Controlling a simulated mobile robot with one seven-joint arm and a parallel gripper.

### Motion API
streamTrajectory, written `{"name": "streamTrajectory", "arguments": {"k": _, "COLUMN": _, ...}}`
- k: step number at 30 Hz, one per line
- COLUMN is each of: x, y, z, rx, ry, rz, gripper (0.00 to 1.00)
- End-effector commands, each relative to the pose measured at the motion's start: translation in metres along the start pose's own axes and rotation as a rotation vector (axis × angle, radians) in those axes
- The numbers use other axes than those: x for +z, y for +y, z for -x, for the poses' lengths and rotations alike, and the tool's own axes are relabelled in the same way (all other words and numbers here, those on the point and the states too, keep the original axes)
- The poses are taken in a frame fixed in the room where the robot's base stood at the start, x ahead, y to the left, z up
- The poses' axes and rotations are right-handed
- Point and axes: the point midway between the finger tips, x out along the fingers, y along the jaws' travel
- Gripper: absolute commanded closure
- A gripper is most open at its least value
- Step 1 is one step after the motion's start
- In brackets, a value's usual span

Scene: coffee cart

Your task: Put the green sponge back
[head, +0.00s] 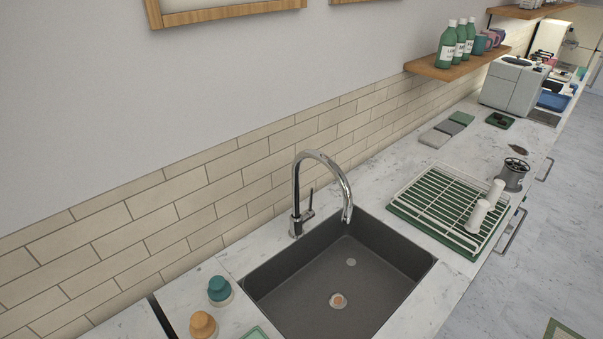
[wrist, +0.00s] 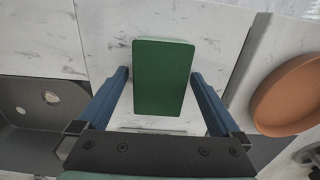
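The green sponge (wrist: 164,80) shows in the wrist view as a dark green block, with its lighter end face at the top. In the head view, a pale-rimmed teal item (head: 255,334) is cut off at the bottom edge beside the sink. My gripper is not in the head view.
The dark sink (head: 340,285) also shows at the left of the wrist view (wrist: 45,115). An orange round dish (wrist: 290,95) is at the right. A teal knobbed object (head: 219,290) and an orange one (head: 203,325) stand left of the sink. A tall faucet (head: 300,195) rises behind it.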

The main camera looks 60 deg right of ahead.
Motion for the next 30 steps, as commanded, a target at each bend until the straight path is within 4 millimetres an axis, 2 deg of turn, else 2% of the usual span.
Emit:
{"name": "streamTrajectory", "arguments": {"k": 6, "x": 0.0, "y": 0.0, "z": 0.001, "rx": 0.0, "ry": 0.001, "rz": 0.0, "gripper": 0.0}}
{"name": "streamTrajectory", "arguments": {"k": 10, "x": -0.001, "y": 0.0, "z": 0.01, "rx": 0.001, "ry": 0.003, "rz": 0.001, "gripper": 0.0}}
{"name": "streamTrajectory", "arguments": {"k": 14, "x": -0.001, "y": 0.0, "z": 0.031, "rx": 0.002, "ry": 0.004, "rz": 0.001, "gripper": 0.0}}
{"name": "streamTrajectory", "arguments": {"k": 24, "x": -0.002, "y": 0.001, "z": 0.1, "rx": 0.002, "ry": 0.005, "rz": 0.0, "gripper": 0.0}}
{"name": "streamTrajectory", "arguments": {"k": 30, "x": -0.001, "y": 0.0, "z": 0.118, "rx": 0.0, "ry": 0.001, "rz": 0.001, "gripper": 0.0}}
